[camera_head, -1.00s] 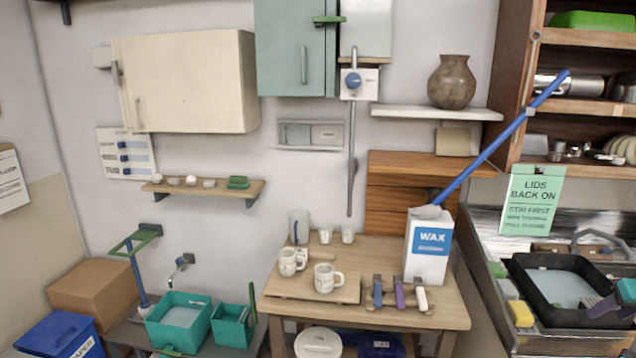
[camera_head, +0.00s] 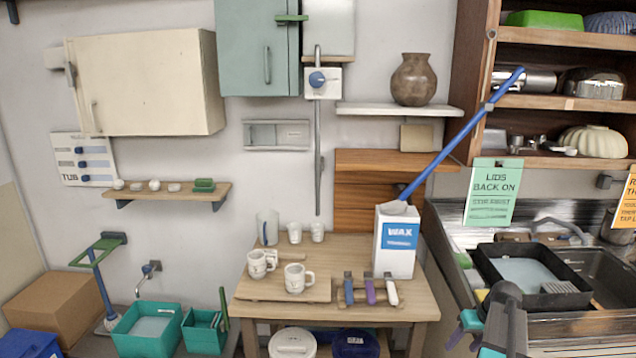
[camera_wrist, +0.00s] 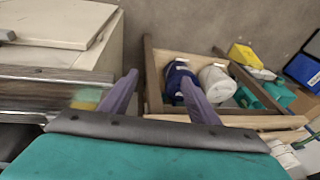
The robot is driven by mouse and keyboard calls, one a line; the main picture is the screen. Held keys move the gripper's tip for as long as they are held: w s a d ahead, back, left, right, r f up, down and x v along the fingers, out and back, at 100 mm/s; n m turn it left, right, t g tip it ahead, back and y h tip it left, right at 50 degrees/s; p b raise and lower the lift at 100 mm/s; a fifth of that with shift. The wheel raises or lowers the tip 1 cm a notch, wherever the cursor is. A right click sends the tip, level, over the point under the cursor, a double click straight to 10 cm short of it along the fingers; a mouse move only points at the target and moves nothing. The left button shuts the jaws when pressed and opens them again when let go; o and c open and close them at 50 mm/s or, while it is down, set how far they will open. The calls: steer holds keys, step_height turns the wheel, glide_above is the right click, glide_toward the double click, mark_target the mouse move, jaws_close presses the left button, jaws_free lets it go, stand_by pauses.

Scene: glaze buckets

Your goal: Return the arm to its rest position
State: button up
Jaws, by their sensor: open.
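My arm shows at the lower right of the head view, with my gripper (camera_head: 468,330) at its end, in front of the sink bench and partly cut off by the frame's lower edge. In the wrist view the two purple fingers of my gripper (camera_wrist: 158,77) stand apart with nothing held between them. The teal gripper body fills the bottom of that view. The wrist view looks down past a wooden table frame, with a blue bucket (camera_wrist: 178,80) and a white bucket (camera_wrist: 217,83) beyond the fingers. No contact with either bucket shows.
A wooden table (camera_head: 420,303) holds mugs, a WAX carton (camera_head: 396,243) with a long blue handle leaning out, and several coloured-handled tools. A black tray (camera_head: 490,262) sits by the sink, close behind my arm. Teal tubs (camera_head: 147,345) stand lower left. Shelves (camera_head: 560,103) rise at right.

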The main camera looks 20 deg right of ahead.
steer(key=s+a+f+n+g+y, duration=0.1)
steer(key=s+a+f+g, duration=0.1)
steer(key=a+f, duration=1)
steer(key=s+a+f+g, duration=0.2)
steer(key=a+f, duration=0.6)
steer(key=a, duration=0.8)
steer(key=s+a+f+n+g+h+b, duration=0.1)
steer(key=s+a+f+g, duration=0.1)
steer(key=s+a+f, duration=0.6)
steer(key=s+a+f+n+g+h, duration=0.1)
steer(key=s+a+f+g, duration=0.3)
steer(key=s+a, duration=0.8)
step_height(320, 180, down, 11)
steer(key=s+d+t+b, duration=0.1)
steer(key=s+b, duration=0.1)
steer(key=b, duration=0.8)
steer(key=shift+d, duration=0.35)
